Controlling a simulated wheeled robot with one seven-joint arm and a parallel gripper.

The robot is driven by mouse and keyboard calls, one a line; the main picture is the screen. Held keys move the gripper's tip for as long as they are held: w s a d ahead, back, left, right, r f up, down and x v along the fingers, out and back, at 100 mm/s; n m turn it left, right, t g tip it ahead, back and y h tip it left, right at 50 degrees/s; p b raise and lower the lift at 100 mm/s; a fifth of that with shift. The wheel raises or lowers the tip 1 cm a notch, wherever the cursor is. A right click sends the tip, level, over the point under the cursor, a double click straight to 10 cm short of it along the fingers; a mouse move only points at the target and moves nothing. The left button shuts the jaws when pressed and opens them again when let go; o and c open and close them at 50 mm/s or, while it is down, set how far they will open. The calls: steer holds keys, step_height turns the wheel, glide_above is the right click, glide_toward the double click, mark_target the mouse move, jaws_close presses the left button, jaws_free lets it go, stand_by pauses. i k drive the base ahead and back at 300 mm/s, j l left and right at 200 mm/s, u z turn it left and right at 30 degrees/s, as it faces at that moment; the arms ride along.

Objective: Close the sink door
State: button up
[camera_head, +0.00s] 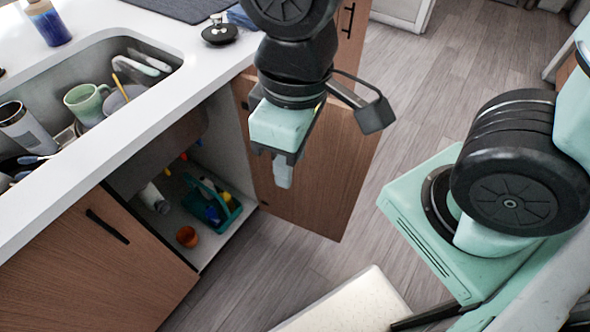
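The wooden sink cabinet door (335,175) on the right stands swung open, out from the island, with its face towards me. The cabinet opening (215,150) beside it is uncovered. The neighbouring wooden door (85,265) on the left, with a black bar handle (107,227), looks shut. My gripper (283,172) points down and overlaps the open door in the picture, near its upper left part. I cannot tell whether it touches the door. Its fingers show as one narrow pale piece, so their opening is unclear. No object shows in them.
Inside the cabinet are a teal caddy (212,205), an orange pot (187,237) and bottles. The sink (125,45) above holds a green mug (86,103) and other dishes. A pale mat (350,305) lies in front. Wooden floor (470,65) is clear behind the door.

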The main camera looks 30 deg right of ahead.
mark_target(322, 195)
steer(key=i+l+u, duration=0.1)
steer(key=l+u, duration=0.2)
steer(key=l, duration=0.25)
steer(key=l+u, duration=0.3)
steer(key=l, duration=0.3)
steer(key=l+u, duration=0.25)
steer(key=l, duration=0.35)
steer(key=l+u, duration=0.3)
steer(key=l, duration=0.3)
steer(key=k+l+u, duration=0.15)
steer(key=l+u, duration=0.15)
steer(key=l, duration=0.25)
steer(key=k+l+u, duration=0.3)
steer(key=l, duration=0.25)
steer(key=k+l+u, duration=0.1)
steer(key=l+u, duration=0.2)
steer(key=l, duration=0.25)
steer(key=k+l+u, duration=0.25)
steer(key=l, duration=0.2)
steer(key=i+z, duration=0.1)
steer(key=z, duration=0.65)
